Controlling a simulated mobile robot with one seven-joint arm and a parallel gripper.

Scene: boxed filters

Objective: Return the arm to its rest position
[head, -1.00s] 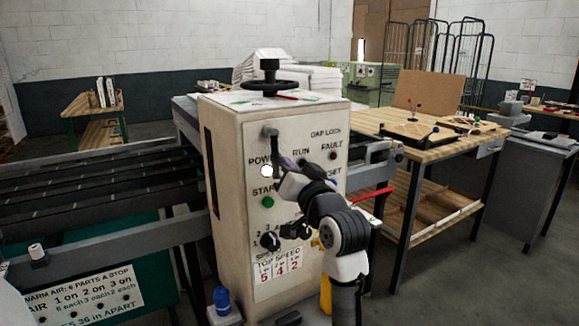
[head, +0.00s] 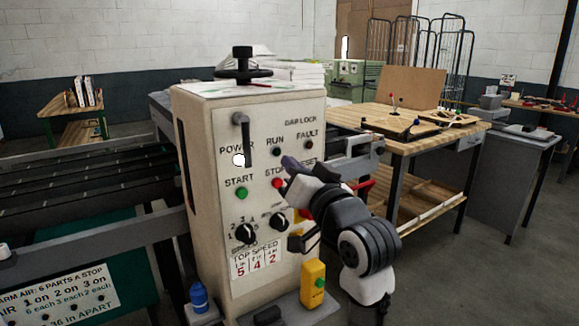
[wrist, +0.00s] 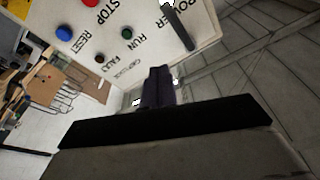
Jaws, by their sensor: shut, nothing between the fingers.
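My gripper (head: 291,166) is in front of the cream control cabinet (head: 210,120) in the head view, near the STOP and RESET labels. Its dark fingers are together with nothing between them. The fingers also show in the wrist view (wrist: 157,88), pointing toward the panel and apart from the labels. My arm is bent and comes up from the lower right. The gripper hides part of the panel's right side around RESET.
The panel carries a grey bar handle (head: 245,138), a green START button (head: 242,194) and black knobs (head: 246,233). A handwheel (head: 243,68) tops the cabinet. A yellow box (head: 313,283) stands low in front. A wooden workbench (head: 440,125) is at right. Open floor lies at lower right.

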